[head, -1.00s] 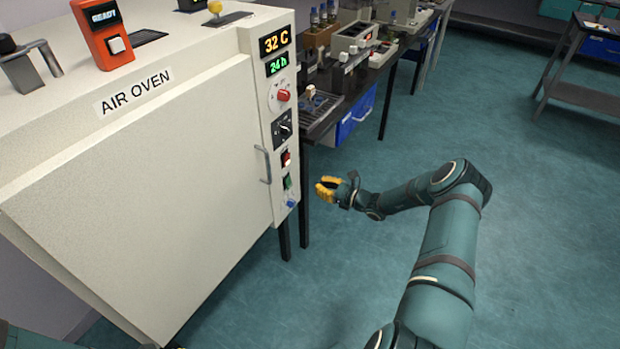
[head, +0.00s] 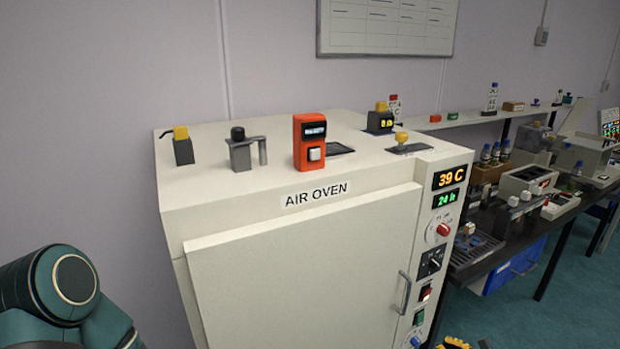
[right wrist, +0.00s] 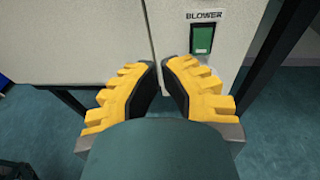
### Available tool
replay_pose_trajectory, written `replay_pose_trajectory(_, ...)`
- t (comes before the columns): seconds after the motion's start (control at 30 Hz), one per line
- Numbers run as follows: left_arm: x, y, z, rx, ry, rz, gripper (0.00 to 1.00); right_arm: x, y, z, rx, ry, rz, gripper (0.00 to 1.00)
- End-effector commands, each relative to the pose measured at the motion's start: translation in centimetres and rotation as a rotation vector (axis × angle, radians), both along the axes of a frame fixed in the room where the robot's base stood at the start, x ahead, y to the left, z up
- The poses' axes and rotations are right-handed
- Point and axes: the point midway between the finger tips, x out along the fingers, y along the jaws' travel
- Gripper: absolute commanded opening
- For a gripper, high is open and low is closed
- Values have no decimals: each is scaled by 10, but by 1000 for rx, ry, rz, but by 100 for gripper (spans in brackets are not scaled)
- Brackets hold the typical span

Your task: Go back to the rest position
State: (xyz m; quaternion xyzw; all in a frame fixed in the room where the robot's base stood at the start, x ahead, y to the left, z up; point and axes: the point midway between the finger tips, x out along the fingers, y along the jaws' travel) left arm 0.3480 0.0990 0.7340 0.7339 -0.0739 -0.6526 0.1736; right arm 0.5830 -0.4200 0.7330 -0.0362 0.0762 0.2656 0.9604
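My right gripper (right wrist: 160,66) shows in the right wrist view with its yellow fingers a little apart and nothing between them. It is in front of the air oven's lower front, near the green blower switch (right wrist: 202,40). In the head view only a bit of its yellow fingers (head: 455,343) shows at the bottom edge, right of the oven door. My left gripper is out of view; part of my left arm (head: 60,290) shows at the lower left. The air oven (head: 300,260) has its door shut, and its displays read 39 C and 24 h.
An orange device (head: 310,142) and several small items stand on the oven top. A dark bench (head: 500,240) with instruments and a blue drawer (head: 515,266) stands right of the oven. Open floor (head: 575,320) shows at the lower right. A whiteboard (head: 388,27) hangs behind.

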Motion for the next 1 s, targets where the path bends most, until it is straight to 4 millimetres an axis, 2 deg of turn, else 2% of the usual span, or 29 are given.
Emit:
replay_pose_trajectory(0.03,0,0,0,0,0,0,0,0,33,-4,-42,33,86,0)
replay_pose_trajectory(0.17,0,0,0,0,0,0,0,-22,118,-23,-213,124,348,0)
replay_pose_trajectory(0.2,0,0,0,0,0,0,0,-34,143,-28,-279,146,439,0)
replay_pose_trajectory(0.27,0,0,0,0,0,0,0,-55,179,-36,-394,167,584,0)
replay_pose_trajectory(0.3,0,0,0,0,0,0,0,-72,201,-40,-480,172,688,0)
replay_pose_trajectory(0.4,0,0,0,0,0,0,0,-118,243,-47,-729,140,955,0)
replay_pose_trajectory(0.5,0,0,0,0,0,0,0,-159,268,-47,-978,42,1193,0)
replay_pose_trajectory(0.6,0,0,0,0,0,0,0,-189,284,-39,-1213,-119,1389,0)
replay_pose_trajectory(0.7,0,0,0,0,0,0,0,-210,297,-26,-1399,-309,1526,0)
replay_pose_trajectory(0.83,0,0,0,0,0,0,0,-227,310,-10,-1549,-524,1615,0)
replay_pose_trajectory(1.0,0,0,0,0,0,0,0,-235,319,0,-1618,-655,1646,0)
